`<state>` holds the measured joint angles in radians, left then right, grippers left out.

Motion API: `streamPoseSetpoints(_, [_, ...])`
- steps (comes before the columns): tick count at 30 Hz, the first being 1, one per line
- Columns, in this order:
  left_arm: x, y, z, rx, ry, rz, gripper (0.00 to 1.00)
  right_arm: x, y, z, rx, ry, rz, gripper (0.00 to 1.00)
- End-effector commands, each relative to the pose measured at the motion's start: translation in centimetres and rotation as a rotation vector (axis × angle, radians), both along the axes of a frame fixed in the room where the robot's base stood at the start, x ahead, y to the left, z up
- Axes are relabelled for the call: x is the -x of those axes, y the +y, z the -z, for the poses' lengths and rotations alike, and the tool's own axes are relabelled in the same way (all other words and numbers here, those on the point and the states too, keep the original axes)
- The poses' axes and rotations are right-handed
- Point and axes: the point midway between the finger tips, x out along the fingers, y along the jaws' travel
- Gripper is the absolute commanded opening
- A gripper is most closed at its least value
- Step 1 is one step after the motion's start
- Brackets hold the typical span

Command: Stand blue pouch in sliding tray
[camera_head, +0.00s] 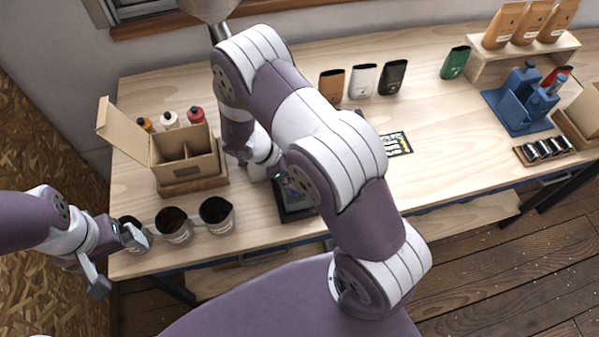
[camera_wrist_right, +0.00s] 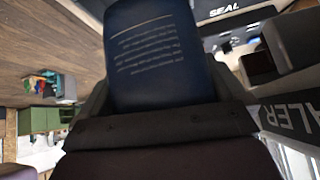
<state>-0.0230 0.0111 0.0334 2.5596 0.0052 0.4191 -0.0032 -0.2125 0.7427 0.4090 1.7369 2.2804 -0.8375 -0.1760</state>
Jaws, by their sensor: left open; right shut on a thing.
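The blue pouch (camera_wrist_right: 160,50) fills the upper middle of the right wrist view, with pale lines of print on its face. My right gripper (camera_wrist_right: 160,97) is shut on it; the pouch's lower end in that picture lies between the dark fingers. In the head view my right arm hides the pouch. A dark, tray-like thing (camera_head: 292,213) on the table is partly covered by my right arm; I cannot tell if it is the sliding tray. My left gripper (camera_head: 116,262) is open and empty at the table's left front corner, beside the leftmost dark cup.
Dark cups (camera_head: 217,214) line the left front edge. An open cardboard box (camera_head: 185,160) stands behind them, bottles at its back. Brown, white and black pouches (camera_head: 362,82) and a green pouch (camera_head: 455,62) stand at the back. A blue device (camera_head: 522,98) is at right.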

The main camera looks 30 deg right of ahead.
Motion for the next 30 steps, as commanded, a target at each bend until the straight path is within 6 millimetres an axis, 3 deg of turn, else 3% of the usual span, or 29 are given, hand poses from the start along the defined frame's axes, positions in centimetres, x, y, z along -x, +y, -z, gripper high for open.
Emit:
streamPoseSetpoints(8, [0.0, 0.0, -1.3, 0.000, 0.000, 0.000, 1.00, -0.1, 0.1, 3.8, 0.000, 0.002, -0.002, 0.65])
streamPoseSetpoints(19, [0.0, 0.0, -0.9, 0.000, 0.000, 0.000, 1.00, -0.2, 0.1, 4.6, 0.000, 0.001, -0.002, 0.65])
streamPoseSetpoints(20, [0.0, 0.0, -1.0, 0.000, 0.000, 0.000, 1.00, -0.2, 0.1, 4.5, 0.000, 0.000, -0.001, 1.00])
streamPoseSetpoints(28, [0.0, 0.0, -1.3, 0.000, 0.000, 0.000, 1.00, -0.2, 0.1, 3.9, 0.000, -0.001, -0.002, 1.00])
streamPoseSetpoints(30, [0.0, 0.0, -0.6, 0.000, 0.000, 0.000, 1.00, -0.5, 0.8, 3.5, -0.001, -0.005, -0.003, 1.00])
